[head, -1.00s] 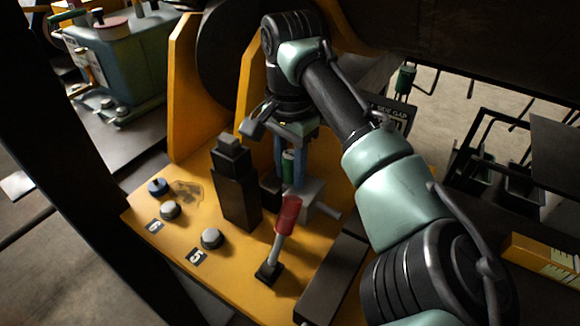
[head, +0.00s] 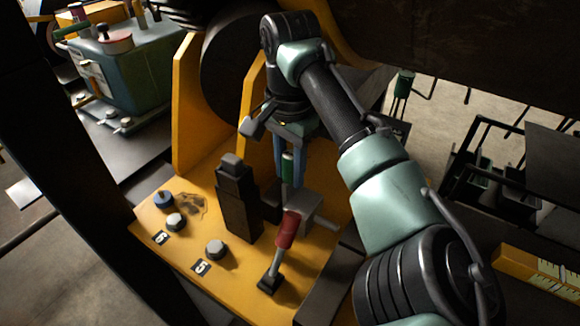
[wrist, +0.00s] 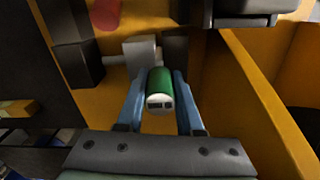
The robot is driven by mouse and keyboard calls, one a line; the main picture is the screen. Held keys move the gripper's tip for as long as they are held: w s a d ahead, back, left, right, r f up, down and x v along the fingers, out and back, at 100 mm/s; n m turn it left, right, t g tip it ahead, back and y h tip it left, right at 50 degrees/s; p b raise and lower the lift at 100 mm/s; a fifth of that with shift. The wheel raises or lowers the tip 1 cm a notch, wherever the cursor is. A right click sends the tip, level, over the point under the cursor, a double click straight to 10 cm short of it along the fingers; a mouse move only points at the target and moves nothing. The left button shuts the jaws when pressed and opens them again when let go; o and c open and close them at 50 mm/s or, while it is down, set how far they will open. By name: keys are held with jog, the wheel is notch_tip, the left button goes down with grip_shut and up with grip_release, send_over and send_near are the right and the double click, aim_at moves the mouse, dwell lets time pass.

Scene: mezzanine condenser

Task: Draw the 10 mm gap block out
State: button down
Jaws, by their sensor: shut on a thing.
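My gripper (head: 288,155) points down over the yellow bench. Its blue fingers also show in the wrist view (wrist: 160,100), closed on both sides of the green handle (wrist: 160,80) of the gap block. The handle has a pale end with a dark mark. In the head view the green handle (head: 288,166) stands upright between the fingers, above a grey metal block (head: 308,206). The lower part of the gap block is hidden behind the red-gripped lever, so I cannot tell whether it is clear of the grey block.
A red-handled lever (head: 286,231) stands close in front. A black stepped post (head: 238,205) is just left. Grey knobs (head: 216,249) and a blue knob (head: 163,199) sit on the yellow bench (head: 230,285). Yellow upright plates (head: 188,110) stand behind.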

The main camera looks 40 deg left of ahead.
aim_at(291, 155)
jog(key=shift+r+p, duration=1.7)
jog(key=shift+r, duration=0.15)
